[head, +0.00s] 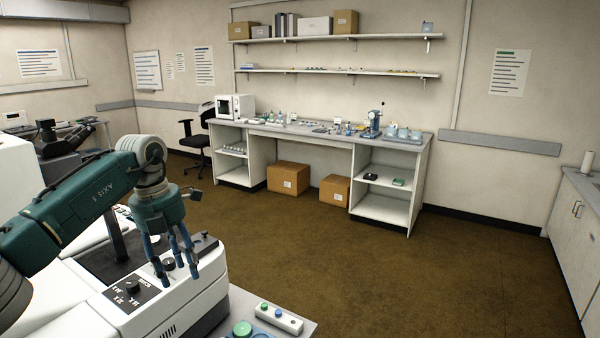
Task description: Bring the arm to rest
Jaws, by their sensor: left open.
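My left arm comes in from the left, a dark green arm with a grey wrist joint. My left gripper (178,272) hangs downward with its blue fingers apart, open and empty. I cannot tell whether the fingertips touch the housing. My right gripper is not in view.
A small white box with coloured buttons (279,318) and a green-topped round item (242,328) are by the microscope. A workbench (300,133) with small instruments stands at the back wall. Cardboard boxes (288,179) are under it. The brown floor (330,255) between is clear.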

